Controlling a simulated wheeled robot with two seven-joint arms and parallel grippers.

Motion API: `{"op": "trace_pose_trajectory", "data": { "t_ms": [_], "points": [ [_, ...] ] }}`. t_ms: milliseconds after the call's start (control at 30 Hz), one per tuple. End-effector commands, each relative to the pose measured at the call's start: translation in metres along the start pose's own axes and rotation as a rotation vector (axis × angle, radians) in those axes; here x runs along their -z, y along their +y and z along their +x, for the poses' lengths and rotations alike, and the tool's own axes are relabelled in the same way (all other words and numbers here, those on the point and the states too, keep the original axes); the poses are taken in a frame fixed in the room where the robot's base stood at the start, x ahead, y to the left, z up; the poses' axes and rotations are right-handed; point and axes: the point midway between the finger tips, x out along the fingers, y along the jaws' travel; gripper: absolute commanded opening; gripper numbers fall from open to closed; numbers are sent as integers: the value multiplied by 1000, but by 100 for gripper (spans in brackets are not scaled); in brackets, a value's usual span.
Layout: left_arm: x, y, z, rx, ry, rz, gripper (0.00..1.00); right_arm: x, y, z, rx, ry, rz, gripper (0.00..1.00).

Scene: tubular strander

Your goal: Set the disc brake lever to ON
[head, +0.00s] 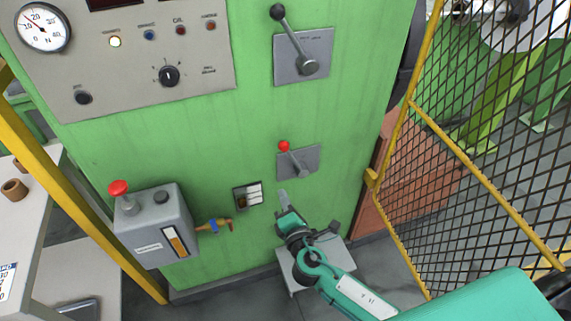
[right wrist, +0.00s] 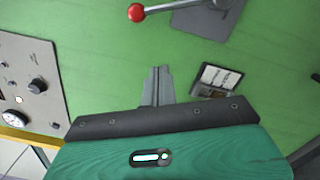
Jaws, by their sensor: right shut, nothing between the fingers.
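A small lever with a red ball knob (head: 284,146) sits on a grey plate (head: 312,160) on the green cabinet front. Its arm points up and slightly left from the pivot. In the right wrist view the red knob (right wrist: 137,12) is at the top edge. A larger lever with a black knob (head: 278,11) is above it on another grey plate (head: 318,52), also tilted up-left. I cannot read a label on either. My right gripper (head: 282,195) is shut and empty, below the red-knobbed lever and apart from it. Its closed fingers (right wrist: 158,72) show in the wrist view. My left gripper is out of view.
A small switch box (head: 247,196) is just left of my right gripper. A yellow-framed mesh guard (head: 480,165) stands at the right. A control panel (head: 120,62) is upper left.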

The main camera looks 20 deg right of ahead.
Motion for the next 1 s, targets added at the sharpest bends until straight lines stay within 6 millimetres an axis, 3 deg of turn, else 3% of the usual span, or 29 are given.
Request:
{"op": "trace_pose_trajectory", "data": {
  "t_ms": [433,567,967,1000],
  "points": [
    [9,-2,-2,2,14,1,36,0,1,10,0,0,0,0],
    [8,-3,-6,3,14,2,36,-1,3,29,-2,-1,0,0],
    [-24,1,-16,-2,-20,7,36,-1,2,104,0,-1,1,0],
    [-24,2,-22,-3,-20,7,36,-11,3,104,2,-1,-2,0]
  ]
}}
